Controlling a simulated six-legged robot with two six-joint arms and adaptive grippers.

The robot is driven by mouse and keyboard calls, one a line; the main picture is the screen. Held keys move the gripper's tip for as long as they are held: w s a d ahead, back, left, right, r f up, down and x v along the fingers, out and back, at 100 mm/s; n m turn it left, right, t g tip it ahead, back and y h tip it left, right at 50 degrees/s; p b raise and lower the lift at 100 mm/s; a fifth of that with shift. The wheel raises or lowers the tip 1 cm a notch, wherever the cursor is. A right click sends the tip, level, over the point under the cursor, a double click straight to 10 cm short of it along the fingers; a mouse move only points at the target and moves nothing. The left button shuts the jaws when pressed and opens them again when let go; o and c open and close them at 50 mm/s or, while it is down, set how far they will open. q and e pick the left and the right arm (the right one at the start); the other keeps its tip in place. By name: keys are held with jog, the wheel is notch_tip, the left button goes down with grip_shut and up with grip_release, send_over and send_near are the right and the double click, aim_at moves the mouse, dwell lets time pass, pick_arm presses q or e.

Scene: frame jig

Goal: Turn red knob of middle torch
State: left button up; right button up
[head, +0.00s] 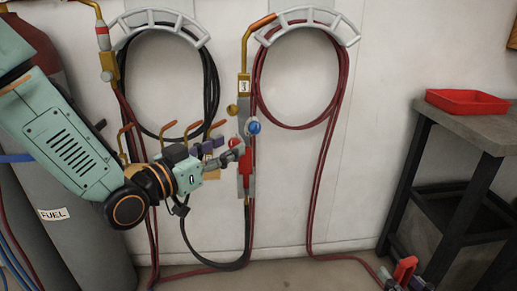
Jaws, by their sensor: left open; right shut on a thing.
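The middle torch (243,88) hangs upright on the wall, with a brass body, a small label and a copper tip at the top. Its small red knob (235,142) is on the left side and its blue knob (254,127) on the right. A red lever (245,165) runs down the torch below them. My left gripper (226,147) is open, with its fingertips right at the red knob; I cannot tell whether they touch it. My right gripper (404,284), cut off at the bottom right, is shut on a red object (405,268) that I cannot identify.
Another torch (106,62) hangs at the left. Hoses loop over two grey wall racks (306,15). A grey fuel cylinder (75,250) stands at lower left. Copper-tipped hooks (168,125) are behind my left arm. A bench (480,130) with a red tray (468,101) is at right.

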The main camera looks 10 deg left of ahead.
pick_arm(q)
jog(key=shift+x, duration=0.8)
jog(key=shift+c, duration=0.2)
grip_shut()
